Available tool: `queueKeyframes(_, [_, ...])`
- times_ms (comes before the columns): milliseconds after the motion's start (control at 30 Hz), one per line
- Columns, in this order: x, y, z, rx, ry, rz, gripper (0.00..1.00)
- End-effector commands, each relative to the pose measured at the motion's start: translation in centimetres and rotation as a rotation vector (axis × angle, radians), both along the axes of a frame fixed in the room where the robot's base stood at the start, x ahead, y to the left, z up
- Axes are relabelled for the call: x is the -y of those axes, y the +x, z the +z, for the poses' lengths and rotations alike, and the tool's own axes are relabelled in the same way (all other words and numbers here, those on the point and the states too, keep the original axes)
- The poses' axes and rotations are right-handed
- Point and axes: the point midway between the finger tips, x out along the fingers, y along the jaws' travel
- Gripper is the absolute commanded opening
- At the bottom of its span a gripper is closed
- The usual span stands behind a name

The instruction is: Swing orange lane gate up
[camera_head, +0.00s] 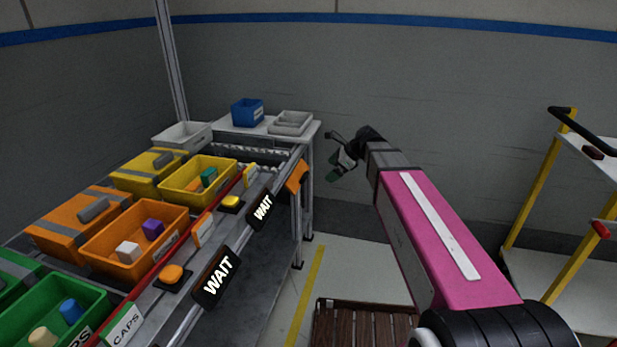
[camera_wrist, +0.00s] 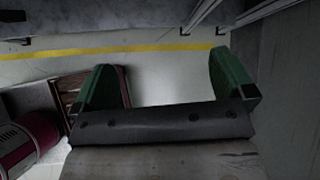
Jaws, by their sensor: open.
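An orange piece (camera_head: 297,177) hangs at the rack's far right end, by a leg. Two orange bins stand in the orange lane; the front one (camera_head: 121,257) holds a white block and a purple block. An orange button (camera_head: 172,273) and a black WAIT panel (camera_head: 217,277) are on the rail before that lane. I cannot tell for certain which part is the lane gate. My gripper (camera_head: 341,163) is open and empty, in the air right of the rack, apart from the orange piece. Its green fingers (camera_wrist: 165,85) are spread in the wrist view, with floor between them.
Yellow bins (camera_head: 197,183) and green bins (camera_head: 50,312) stand in neighbouring lanes. A second WAIT panel (camera_head: 262,208) is before the yellow lane. A blue box (camera_head: 247,112) stands behind. A brown slatted pallet (camera_head: 365,325) lies on the floor. A yellow-framed cart (camera_head: 540,185) is at right.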

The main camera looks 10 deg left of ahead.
Motion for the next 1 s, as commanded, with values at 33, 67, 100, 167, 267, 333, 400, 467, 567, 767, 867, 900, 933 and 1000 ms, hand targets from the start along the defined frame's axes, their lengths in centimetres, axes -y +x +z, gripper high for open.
queueKeyframes(33, [-0.9,0.6,1.1,-0.03,0.031,-0.033,1.0])
queueKeyframes(67, [-1.3,0.8,1.5,-0.049,0.045,-0.051,1.0])
queueKeyframes(100, [-1.7,0.9,2.0,-0.069,0.063,-0.071,1.0])
queueKeyframes(167, [-2.1,1.0,2.5,-0.091,0.08,-0.092,1.0])
queueKeyframes(267, [-2.6,1.1,2.6,-0.107,0.092,-0.106,1.0])
queueKeyframes(333, [-3.0,1.1,2.2,-0.109,0.092,-0.107,1.0])
queueKeyframes(400, [-3.6,1.2,1.6,-0.108,0.092,-0.105,1.0])
queueKeyframes(467, [-4.2,1.3,1.0,-0.108,0.091,-0.105,1.0])
queueKeyframes(567, [-5.5,1.6,-0.4,-0.108,0.09,-0.104,1.0])
queueKeyframes(767, [-7.9,1.9,-2.8,-0.108,0.089,-0.103,1.0])
queueKeyframes(867, [-8.8,2.0,-3.7,-0.106,0.09,-0.105,1.0])
queueKeyframes(900, [-9.1,2.0,-4.0,-0.106,0.089,-0.105,1.0])
queueKeyframes(933, [-9.3,2.1,-4.2,-0.106,0.089,-0.105,1.0])
queueKeyframes(1000, [-9.6,2.1,-4.6,-0.106,0.089,-0.105,1.0])
